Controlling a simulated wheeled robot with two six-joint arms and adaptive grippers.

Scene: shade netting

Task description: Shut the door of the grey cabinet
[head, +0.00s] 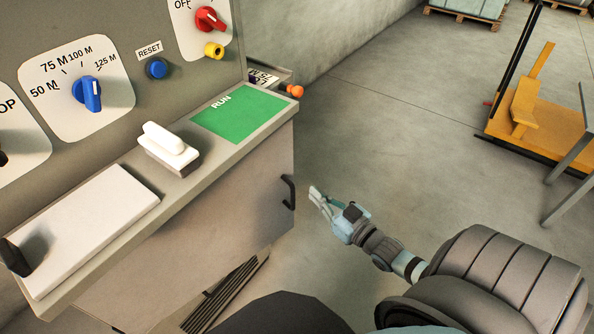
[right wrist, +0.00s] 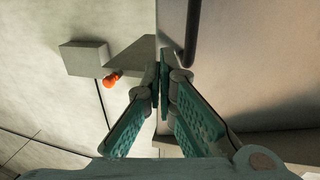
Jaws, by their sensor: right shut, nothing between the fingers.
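The grey cabinet's door (head: 235,205) is the flat panel under the console's ledge, with a dark bar handle (head: 288,192) near its right edge. I cannot tell how far the door stands from its frame. My right gripper (head: 317,195) is shut and empty, just right of the handle and apart from it in the head view. In the right wrist view the closed fingertips (right wrist: 161,80) are close to the door's edge, with the handle (right wrist: 190,35) above and to their right and the door face (right wrist: 250,75) on the right. My left gripper is not in view.
The ledge above the door carries a green RUN plate (head: 240,112), a white-handled block (head: 170,148) and a white board (head: 90,230). An orange knob (head: 296,91) sticks out behind. The floor right of the cabinet is clear up to a yellow cart (head: 530,110).

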